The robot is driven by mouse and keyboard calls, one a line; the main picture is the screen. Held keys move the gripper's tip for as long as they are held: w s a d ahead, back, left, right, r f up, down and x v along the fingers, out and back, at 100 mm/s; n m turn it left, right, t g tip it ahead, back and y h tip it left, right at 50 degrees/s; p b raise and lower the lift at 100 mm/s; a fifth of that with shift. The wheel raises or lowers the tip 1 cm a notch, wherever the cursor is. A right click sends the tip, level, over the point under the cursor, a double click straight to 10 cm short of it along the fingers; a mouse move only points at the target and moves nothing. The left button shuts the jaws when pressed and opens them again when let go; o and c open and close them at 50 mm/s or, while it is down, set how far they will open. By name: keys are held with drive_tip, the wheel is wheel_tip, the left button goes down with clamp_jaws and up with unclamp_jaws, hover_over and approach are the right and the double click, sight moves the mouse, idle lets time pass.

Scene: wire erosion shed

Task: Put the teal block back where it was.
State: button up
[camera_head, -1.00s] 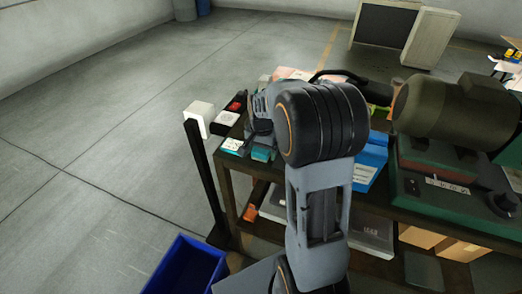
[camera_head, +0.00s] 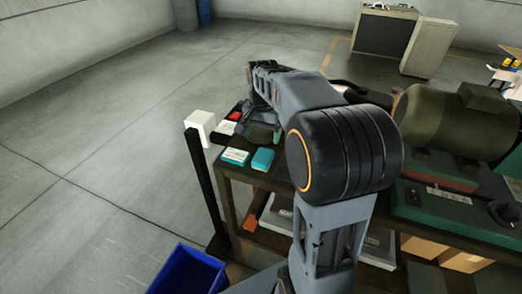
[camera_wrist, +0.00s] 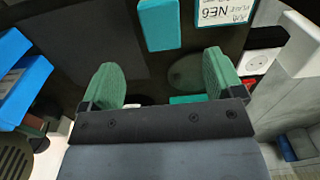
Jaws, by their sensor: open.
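The teal block (camera_head: 262,159) lies on the near-left end of the dark bench (camera_head: 283,185), beside a teal-and-white labelled box (camera_head: 235,156). In the wrist view the teal block (camera_wrist: 160,25) is at the top, ahead of and apart from the fingertips, with the labelled box (camera_wrist: 222,12) to its right. My gripper (camera_wrist: 163,78) is open, its two green fingers spread with nothing held between them. In the head view it is behind the block, partly hidden by my arm. A teal sliver (camera_wrist: 188,99) shows at the palm edge, mostly hidden.
A white-topped dark post (camera_head: 200,127) stands at the bench's left corner. A red item (camera_head: 234,116) and a black-and-white box (camera_head: 222,131) lie near the far left edge. An olive motor (camera_head: 455,120) stands at right. A blue box (camera_wrist: 20,80) shows in the wrist view.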

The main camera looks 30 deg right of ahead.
drive_tip(key=s+a+f+n+t, duration=0.1)
drive_tip(key=s+a+n+t, duration=0.1)
drive_tip(key=s+a+n, duration=0.2)
drive_tip(key=s+a+f+n+t, duration=0.1)
drive_tip(key=s+a+n, duration=0.3)
drive_tip(key=s, duration=0.7)
drive_tip(key=shift+a+f+n+t, duration=0.3)
drive_tip(key=shift+f+n+t, duration=0.15)
drive_tip(key=shift+n, duration=0.25)
